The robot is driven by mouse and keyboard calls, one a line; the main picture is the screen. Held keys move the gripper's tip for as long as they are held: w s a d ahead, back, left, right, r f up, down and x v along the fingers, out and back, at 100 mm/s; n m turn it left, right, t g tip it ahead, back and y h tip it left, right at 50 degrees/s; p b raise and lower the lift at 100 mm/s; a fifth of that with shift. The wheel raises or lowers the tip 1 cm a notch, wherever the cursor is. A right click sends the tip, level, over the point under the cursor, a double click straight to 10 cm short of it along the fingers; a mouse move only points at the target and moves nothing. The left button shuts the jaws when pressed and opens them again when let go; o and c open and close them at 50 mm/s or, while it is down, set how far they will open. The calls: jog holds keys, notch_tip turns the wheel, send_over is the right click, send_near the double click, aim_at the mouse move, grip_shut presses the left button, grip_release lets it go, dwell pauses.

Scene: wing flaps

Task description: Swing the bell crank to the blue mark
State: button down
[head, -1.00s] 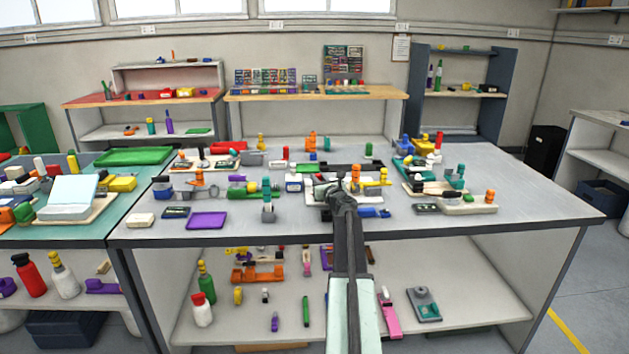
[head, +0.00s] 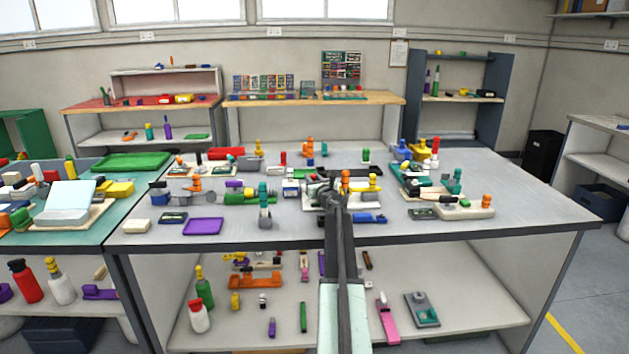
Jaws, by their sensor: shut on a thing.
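My gripper (head: 328,191) is at the middle of the grey workbench (head: 540,200), over a pale board (head: 308,204) with a small mechanism on it. The jaws are shut on a small part there, which I take to be the bell crank. The jaws and wrist cover most of it, so its shape and angle cannot be made out. I cannot pick out the blue mark at this size. My arm reaches in from the bottom of the picture and hides the board's front right part.
An orange-topped part (head: 345,182) and a yellow part (head: 374,183) stand close on the right. A blue piece (head: 368,218) lies right of my wrist. The bench's right end is bare.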

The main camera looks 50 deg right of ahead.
jog(key=shift+d, duration=0.25)
dwell(0.4)
jog(key=c, duration=1.3)
grip_release()
jog(key=shift+r, duration=0.15)
notch_tip(320, 180, up, 5)
jog(key=p, duration=0.5)
jog(key=shift+s+a+f+b, duration=0.3)
jog(key=shift+s+a+f, duration=0.05)
jog(key=shift+s+a, duration=0.25)
jog(key=shift+s+a+f+b, duration=0.25)
jog(key=shift+s+a+f, duration=0.1)
jog(key=shift+s+a, duration=0.2)
jog(key=s+a, duration=0.6)
jog(key=s+a+r+p, duration=0.1)
jog(key=s+a, duration=0.2)
jog(key=shift+s, duration=0.1)
jog(key=shift+d, duration=0.1)
